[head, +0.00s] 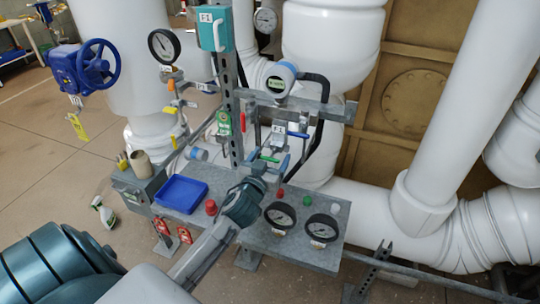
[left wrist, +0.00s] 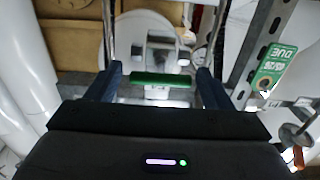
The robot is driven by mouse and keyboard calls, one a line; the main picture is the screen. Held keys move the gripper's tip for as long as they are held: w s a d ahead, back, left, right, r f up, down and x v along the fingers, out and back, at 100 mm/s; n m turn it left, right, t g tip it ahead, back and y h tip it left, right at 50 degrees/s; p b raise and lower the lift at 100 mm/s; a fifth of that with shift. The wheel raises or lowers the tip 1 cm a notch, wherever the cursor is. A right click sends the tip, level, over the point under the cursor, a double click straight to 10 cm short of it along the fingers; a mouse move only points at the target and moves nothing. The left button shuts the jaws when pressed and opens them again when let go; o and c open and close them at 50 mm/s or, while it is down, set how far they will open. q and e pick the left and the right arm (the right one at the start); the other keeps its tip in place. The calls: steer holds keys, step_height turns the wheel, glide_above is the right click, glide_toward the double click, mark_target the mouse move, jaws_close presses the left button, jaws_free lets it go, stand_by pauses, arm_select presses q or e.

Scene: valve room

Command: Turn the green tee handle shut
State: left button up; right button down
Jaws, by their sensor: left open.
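The green tee handle (left wrist: 160,78) is a short green bar lying crosswise in the left wrist view, on a grey fitting. It also shows small in the head view (head: 270,159). My left gripper (left wrist: 159,70) is open, with one dark finger on each side of the green bar and a visible gap at each end. In the head view the left gripper (head: 268,163) reaches up from the lower left to the handle. Contact with the handle cannot be seen. My right gripper is in neither view.
A grey upright post (head: 234,85) carries a green tag (head: 223,122) close to the gripper. A blue lever (head: 298,134) and gauges are nearby. The bench (head: 225,215) below holds a blue tray (head: 181,194), red caps and two gauges (head: 280,215). White pipes stand behind.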

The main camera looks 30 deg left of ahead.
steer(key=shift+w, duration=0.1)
arm_select(q)
steer(key=c, duration=1)
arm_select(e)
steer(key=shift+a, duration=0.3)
